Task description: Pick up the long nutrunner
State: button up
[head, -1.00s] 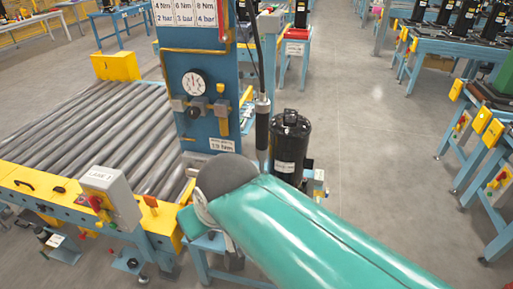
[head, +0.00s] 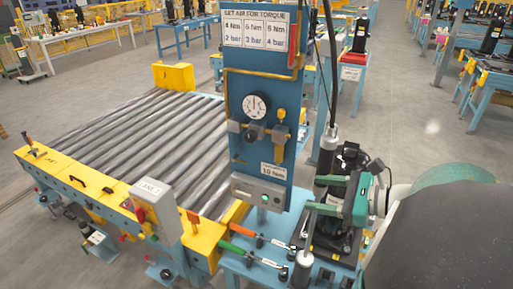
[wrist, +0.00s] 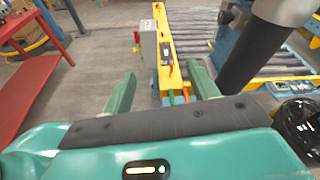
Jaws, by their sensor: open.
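A long dark tool with a silver collar, which looks like the long nutrunner (head: 327,152), hangs upright from a cable right of the blue column in the head view. In the wrist view it is the large dark cylinder (wrist: 252,60) at upper right, close to the camera and outside my right-hand finger. My green gripper (head: 316,194) is open, its fingers pointing left by the tool's lower part. In the wrist view nothing is between the fingertips (wrist: 162,76). The tool's lower end is partly hidden by my gripper in the head view.
The blue column (head: 262,140) with a gauge stands just left of the tool. Green- and orange-handled tools (head: 245,232) lie on the blue bench below. A roller conveyor (head: 150,140) is at left. A red table (wrist: 28,62) is at the wrist view's left. Open floor lies at right.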

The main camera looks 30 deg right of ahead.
aim_at(320, 157)
jog(key=s+d+r+m+t+h, duration=0.2)
jog(key=s+d+m+t+h, duration=0.25)
jog(key=d, duration=0.55)
jog(key=shift+m+t+y, duration=0.35)
jog(key=shift+m+y, duration=0.1)
jog(key=shift+m, duration=0.5)
jog(key=x, duration=1.4)
jog(key=shift+w+f, duration=0.25)
jog(key=shift+f, duration=0.1)
jog(key=shift+c, duration=0.5)
grip_shut()
